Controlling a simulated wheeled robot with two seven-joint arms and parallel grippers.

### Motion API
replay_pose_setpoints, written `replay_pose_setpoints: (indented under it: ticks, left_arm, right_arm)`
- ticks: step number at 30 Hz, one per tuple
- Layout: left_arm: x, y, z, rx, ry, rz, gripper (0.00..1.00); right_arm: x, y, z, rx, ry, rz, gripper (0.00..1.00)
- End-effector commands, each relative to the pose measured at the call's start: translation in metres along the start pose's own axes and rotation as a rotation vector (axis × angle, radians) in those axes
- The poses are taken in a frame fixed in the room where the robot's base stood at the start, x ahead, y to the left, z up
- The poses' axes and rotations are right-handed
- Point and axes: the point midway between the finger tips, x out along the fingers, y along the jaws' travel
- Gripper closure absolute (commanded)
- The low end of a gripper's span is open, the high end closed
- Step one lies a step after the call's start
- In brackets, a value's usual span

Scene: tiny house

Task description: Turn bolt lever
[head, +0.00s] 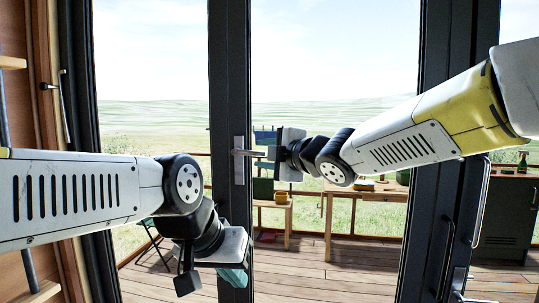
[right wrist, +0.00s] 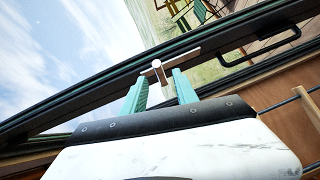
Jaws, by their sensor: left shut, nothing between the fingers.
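A metal lever (head: 246,152) sticks out sideways from a light plate (head: 239,172) on the dark door frame in the middle of the head view. My right gripper (head: 264,160) is beside it on the right, with its fingers towards the lever. In the right wrist view the teal fingers (right wrist: 160,92) are apart, and the lever (right wrist: 166,82) shows between and just beyond their tips. Space shows on both sides of the lever. My left gripper (head: 232,277) is low in the head view, shut and empty, away from the lever; its fingers are partly hidden.
Glass panes in dark frames (head: 230,60) stand ahead. Beyond them are a deck, a wooden table (head: 370,192) and a dark cabinet (head: 508,215). A door pull (head: 482,200) is at the right. Another handle (head: 48,86) is on the left frame.

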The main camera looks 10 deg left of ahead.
Motion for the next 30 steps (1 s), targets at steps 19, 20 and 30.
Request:
replay_pose_setpoints:
  ticks: [19,20,30]
  left_arm:
    - [0.0,0.0,0.0,0.0,0.0,0.0,1.0]
    - [0.0,0.0,0.0,0.0,0.0,0.0,1.0]
    - [0.0,0.0,0.0,0.0,0.0,0.0,1.0]
  right_arm:
    - [0.052,0.0,0.0,0.001,-0.002,0.0,0.65]
    - [0.052,0.0,0.0,0.001,-0.002,0.0,0.65]
    - [0.052,0.0,0.001,0.002,-0.002,-0.001,1.0]
